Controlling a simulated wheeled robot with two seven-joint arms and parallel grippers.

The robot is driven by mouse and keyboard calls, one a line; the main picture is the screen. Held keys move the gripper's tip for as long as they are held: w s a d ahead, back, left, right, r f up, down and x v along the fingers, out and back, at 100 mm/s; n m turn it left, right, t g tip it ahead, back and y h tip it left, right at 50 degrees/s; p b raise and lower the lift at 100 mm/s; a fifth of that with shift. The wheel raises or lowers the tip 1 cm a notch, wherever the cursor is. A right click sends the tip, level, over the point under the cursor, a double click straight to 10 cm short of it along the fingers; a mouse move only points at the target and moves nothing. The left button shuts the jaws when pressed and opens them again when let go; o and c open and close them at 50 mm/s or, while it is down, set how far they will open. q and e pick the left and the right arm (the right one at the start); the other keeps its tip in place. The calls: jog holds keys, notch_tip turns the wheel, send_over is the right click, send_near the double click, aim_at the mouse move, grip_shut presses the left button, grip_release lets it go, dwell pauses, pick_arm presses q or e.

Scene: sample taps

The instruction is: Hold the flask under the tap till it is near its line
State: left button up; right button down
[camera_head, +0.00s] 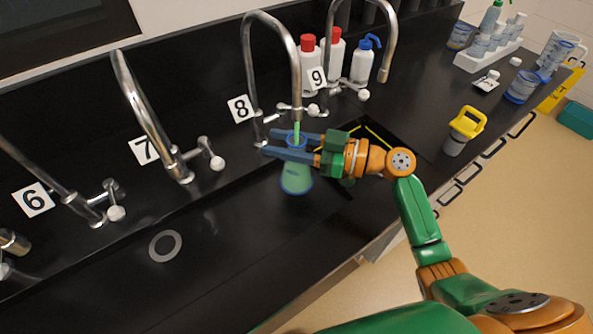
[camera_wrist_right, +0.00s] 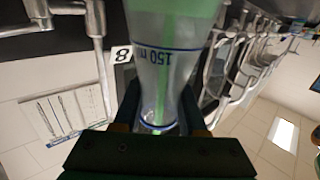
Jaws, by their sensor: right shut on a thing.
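My right gripper (camera_head: 283,145) is shut on the neck of the flask (camera_head: 296,180) and holds it upright under the curved spout of tap 8 (camera_head: 296,78), over the sink. A thin green stream (camera_head: 297,131) runs from the spout into the flask's mouth. In the right wrist view, upside down, the flask (camera_wrist_right: 165,75) shows a blue line (camera_wrist_right: 172,46) and "150 m" lettering. Green liquid (camera_wrist_right: 185,18) fills the wide body close to that line; the exact gap is hard to tell. The stream shows inside the neck. My left gripper is not in view.
Taps 7 (camera_head: 148,120) and 9 (camera_head: 388,45) stand on either side. Red-capped bottles (camera_head: 309,70) and a blue-topped wash bottle (camera_head: 363,62) stand behind. A grey ring (camera_head: 165,246) lies at front left.

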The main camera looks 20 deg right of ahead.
dwell(0.4)
jog(key=s+d+r, duration=0.3)
jog(key=s+d, duration=0.1)
jog(key=s, duration=0.8)
jog(key=shift+d, duration=0.15)
dwell(1.0)
